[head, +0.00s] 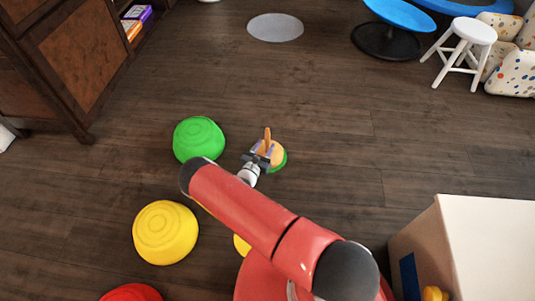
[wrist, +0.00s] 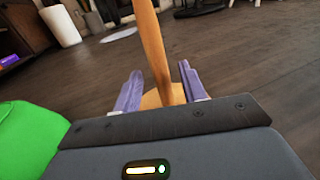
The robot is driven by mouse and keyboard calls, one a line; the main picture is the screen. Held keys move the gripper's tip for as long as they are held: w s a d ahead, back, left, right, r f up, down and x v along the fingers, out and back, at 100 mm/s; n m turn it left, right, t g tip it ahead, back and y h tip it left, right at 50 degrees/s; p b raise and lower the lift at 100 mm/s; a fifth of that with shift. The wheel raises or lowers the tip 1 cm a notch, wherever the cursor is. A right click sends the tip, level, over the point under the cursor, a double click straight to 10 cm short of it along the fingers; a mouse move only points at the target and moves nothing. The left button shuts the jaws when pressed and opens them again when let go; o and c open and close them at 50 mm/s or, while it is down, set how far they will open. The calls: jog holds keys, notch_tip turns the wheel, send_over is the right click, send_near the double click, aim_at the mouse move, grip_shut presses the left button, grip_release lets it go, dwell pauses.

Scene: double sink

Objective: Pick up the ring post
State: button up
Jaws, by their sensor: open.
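The ring post (head: 267,137) is a wooden upright on a round light-orange base with a green edge, standing on the floor near the middle of the head view. In the wrist view, the tan post (wrist: 153,45) rises between the fingers, with part of its base visible behind them. My gripper (head: 261,149) is open, its purple fingers on either side of the post. The fingers also show in the wrist view (wrist: 160,72), with a gap between them. Whether either finger touches the post is unclear. My arm and gripper hide part of the base.
A green dome (head: 199,139) stands close left of the ring post. A yellow dome (head: 165,233) and a red dome (head: 131,293) lie nearer. A white-topped box (head: 490,240) is at right, a white stool (head: 467,45) at back right, a wooden cabinet (head: 70,60) at left.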

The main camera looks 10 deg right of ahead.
aim_at(266, 144)
jog(key=shift+x, duration=1.6)
jog(key=shift+c, duration=0.3)
grip_shut()
